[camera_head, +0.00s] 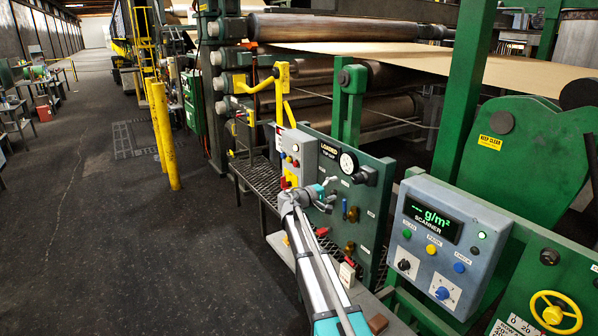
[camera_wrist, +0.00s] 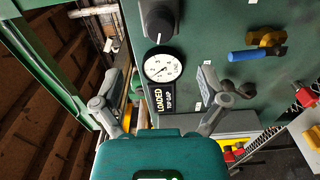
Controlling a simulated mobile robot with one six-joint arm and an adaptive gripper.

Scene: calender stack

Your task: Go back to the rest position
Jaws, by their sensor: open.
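My gripper (camera_head: 328,190) is open and empty in front of the green gauge panel (camera_head: 371,222). In the wrist view its two grey fingers (camera_wrist: 160,84) are spread apart, with nothing between them but the panel behind. The round white gauge (camera_head: 348,162) and the "LOADED" plate (camera_head: 328,150) are on that panel. The gauge (camera_wrist: 163,68) shows between the fingers in the wrist view, with a black knob (camera_wrist: 157,22) above it. A blue-handled valve (camera_wrist: 250,53) is to the right. Whether a finger touches the panel I cannot tell.
A grey button box (camera_head: 301,156) stands just left of the panel. A scanner console (camera_head: 446,243) with a lit g/m² display is at right. Large rollers (camera_head: 340,28) carry a brown sheet behind. Yellow posts (camera_head: 163,135) stand left, beside open dark floor (camera_head: 90,230).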

